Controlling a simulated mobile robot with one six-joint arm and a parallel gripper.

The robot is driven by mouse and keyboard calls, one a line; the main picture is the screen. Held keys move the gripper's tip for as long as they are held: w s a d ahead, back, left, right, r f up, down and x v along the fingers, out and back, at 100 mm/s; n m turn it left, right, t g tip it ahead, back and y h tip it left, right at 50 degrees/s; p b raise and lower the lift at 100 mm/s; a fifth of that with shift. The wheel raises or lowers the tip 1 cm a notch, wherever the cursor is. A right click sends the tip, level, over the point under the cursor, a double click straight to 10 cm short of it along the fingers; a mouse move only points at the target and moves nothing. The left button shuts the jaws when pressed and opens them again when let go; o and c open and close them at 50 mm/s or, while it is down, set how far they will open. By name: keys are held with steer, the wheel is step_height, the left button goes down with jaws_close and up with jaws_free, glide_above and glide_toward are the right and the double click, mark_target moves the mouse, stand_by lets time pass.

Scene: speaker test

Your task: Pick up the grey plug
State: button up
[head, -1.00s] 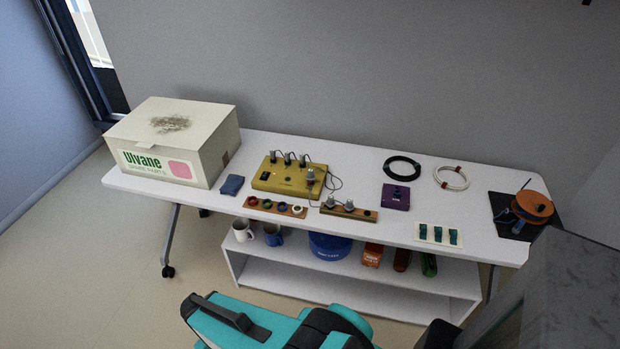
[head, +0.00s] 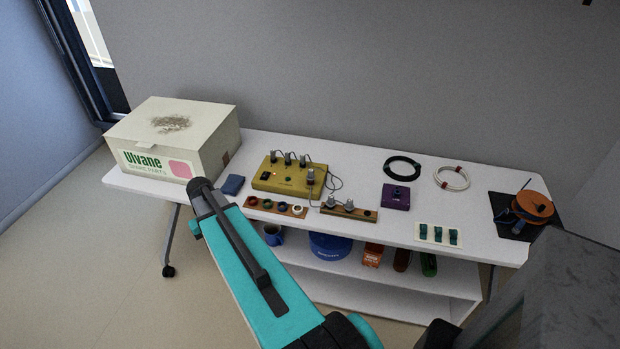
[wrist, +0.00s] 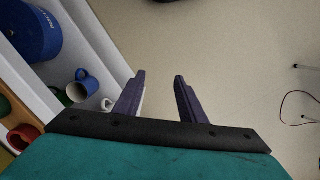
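Several grey plugs show in the head view. Some stand in the back of the yellow box (head: 288,184), such as one grey plug (head: 288,158), and another grey plug (head: 310,177) is at its right side. Two more, a left grey plug (head: 331,201) and a right grey plug (head: 349,205), sit on a wooden strip (head: 363,215) in front. My gripper (wrist: 160,78) shows in the wrist view, its purple fingers apart with nothing between them. It points at bare floor beside the shelf. The head view shows my teal arm but not the fingers.
A white table (head: 420,173) holds a carton (head: 150,165), a blue cloth (head: 232,185), a strip with coloured rings (head: 265,204), a purple box (head: 396,197), cable coils and an orange reel (head: 533,205). Below, a shelf holds a blue tub (head: 330,245) and a blue mug (wrist: 83,87).

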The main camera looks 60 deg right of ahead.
steer(key=w+d+r+m, duration=0.1)
steer(key=w+d+r, duration=0.1)
steer(key=d+r, duration=0.65)
step_height(320, 180, up, 18)
steer(key=m+t, duration=0.1)
steer(key=m, duration=0.4)
glide_above(311, 171)
steer(key=shift+w+h, duration=0.1)
steer(key=shift+h, duration=0.2)
steer(key=shift+f, duration=0.15)
steer(key=shift+f+p, duration=0.9)
steer(key=shift+f, duration=3.3)
